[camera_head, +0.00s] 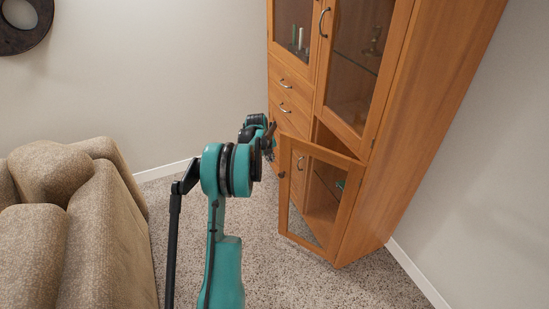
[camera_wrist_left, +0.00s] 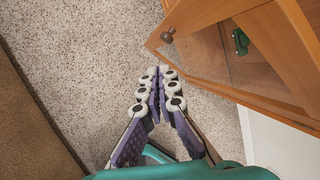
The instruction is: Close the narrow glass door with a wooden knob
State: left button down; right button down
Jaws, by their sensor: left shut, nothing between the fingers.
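The narrow glass door (camera_head: 330,241) is the lower wood-framed door of the wooden cabinet (camera_head: 410,130). It stands swung open, and cabinet wood and the interior show through its glass. Its round wooden knob (camera_head: 281,174) is on the free edge; the knob also shows in the left wrist view (camera_wrist_left: 167,35). My left gripper (camera_head: 271,134) is close to the cabinet front, left of and above the door's top edge in the head view. In the left wrist view my left gripper (camera_wrist_left: 160,72) is shut and empty, apart from the knob and frame. My right gripper is out of view.
Drawers with metal handles (camera_head: 285,84) and a taller glass door (camera_head: 360,65), both shut, are above. A green item (camera_wrist_left: 240,42) shows inside the cabinet. A tan sofa (camera_head: 75,230) stands at left, with speckled carpet (camera_head: 290,285) between it and the cabinet.

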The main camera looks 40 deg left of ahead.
pick_arm(q)
jog(key=s+a+f+n+t+p, duration=0.1)
jog(key=s+a+f+n+t, duration=0.1)
jog(key=n+t, duration=0.35)
jog(key=n+b, duration=0.2)
jog(key=b, duration=0.2)
send_near(280, 159)
notch_tip(280, 159, down, 4)
jog(key=shift+g, duration=0.25)
jog(key=shift+w+a+r+b, duration=0.1)
jog(key=shift+w+r+b, duration=0.1)
jog(key=shift+w, duration=0.95)
jog(key=shift+w+r+b, duration=0.1)
jog(key=shift+w+b, duration=0.1)
jog(key=shift+w, duration=0.95)
